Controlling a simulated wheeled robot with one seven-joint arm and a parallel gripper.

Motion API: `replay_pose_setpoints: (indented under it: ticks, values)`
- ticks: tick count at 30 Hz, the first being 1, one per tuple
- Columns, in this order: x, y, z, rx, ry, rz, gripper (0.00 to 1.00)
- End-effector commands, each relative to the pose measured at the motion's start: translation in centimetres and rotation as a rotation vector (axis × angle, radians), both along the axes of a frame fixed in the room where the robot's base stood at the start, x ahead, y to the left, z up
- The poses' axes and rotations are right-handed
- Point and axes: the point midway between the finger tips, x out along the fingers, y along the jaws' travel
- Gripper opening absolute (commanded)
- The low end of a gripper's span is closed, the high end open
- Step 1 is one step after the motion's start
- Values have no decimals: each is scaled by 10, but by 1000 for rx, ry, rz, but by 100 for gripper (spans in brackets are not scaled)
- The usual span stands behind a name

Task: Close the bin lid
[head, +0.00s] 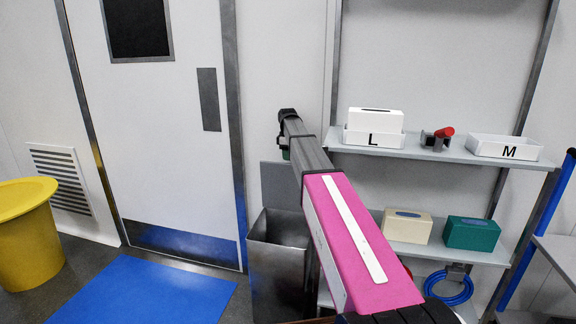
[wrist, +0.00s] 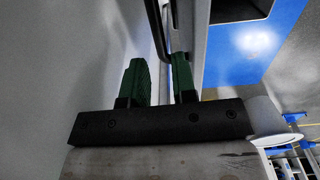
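The grey metal bin (head: 276,272) stands on the floor by the wall, right of the door, with its dark mouth uncovered. Its flat grey lid (head: 273,186) stands raised at the back of the bin, partly hidden by my arm. My gripper is mostly hidden behind the arm in the head view; a bit of green shows close above the lid. In the wrist view my gripper (wrist: 160,72) has two green fingers standing apart, with a visible gap. Dark and grey edges pass just beyond the fingertips; I cannot tell whether they touch or which part they belong to.
A white door (head: 160,130) is at left, with a blue mat (head: 150,292) before it and a yellow bin (head: 30,235) at far left. Shelves (head: 440,152) with labelled trays and tissue boxes stand at right. The mat area is clear.

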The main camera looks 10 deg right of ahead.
Motion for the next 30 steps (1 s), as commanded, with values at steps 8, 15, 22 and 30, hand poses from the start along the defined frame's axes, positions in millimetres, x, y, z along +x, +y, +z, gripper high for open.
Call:
replay_pose_setpoints:
  ticks: [8, 15, 22, 30]
  values:
    - [1, 0, -39, 0, 1, 0, 25]
    - [1, -1, -49, 0, 0, 0, 25]
    - [1, -1, -49, 0, 0, 0, 19]
    - [0, 0, -48, -1, -3, -2, 0]
